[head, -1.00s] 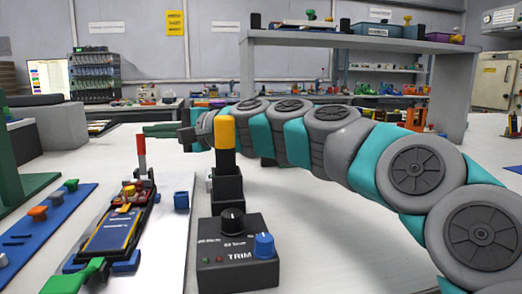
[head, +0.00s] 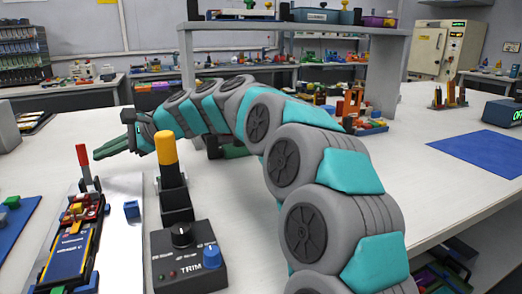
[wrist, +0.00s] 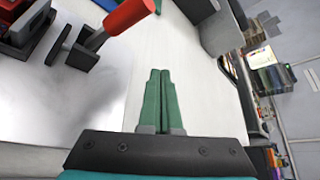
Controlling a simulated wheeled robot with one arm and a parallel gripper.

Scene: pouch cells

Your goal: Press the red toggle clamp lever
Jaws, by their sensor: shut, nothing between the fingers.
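The red toggle clamp lever (head: 82,155) stands upright at the far end of the clamp fixture (head: 80,222) in the head view. In the wrist view the red lever (wrist: 126,15) shows at the top, left of my fingers, with its dark clamp parts (wrist: 75,47) beside it. My gripper (head: 112,148) has green fingers, which also show in the wrist view (wrist: 159,85). They are together and empty. In the head view they lie just right of the lever and roughly level with it. I see no contact with the lever.
A yellow-topped black post (head: 166,150) and a TRIM control box (head: 187,257) stand right of the fixture, below my arm. A small blue block (head: 131,209) sits on the pale plate. A blue mat (head: 482,153) lies at the right. A grey shelf (head: 300,27) stands behind.

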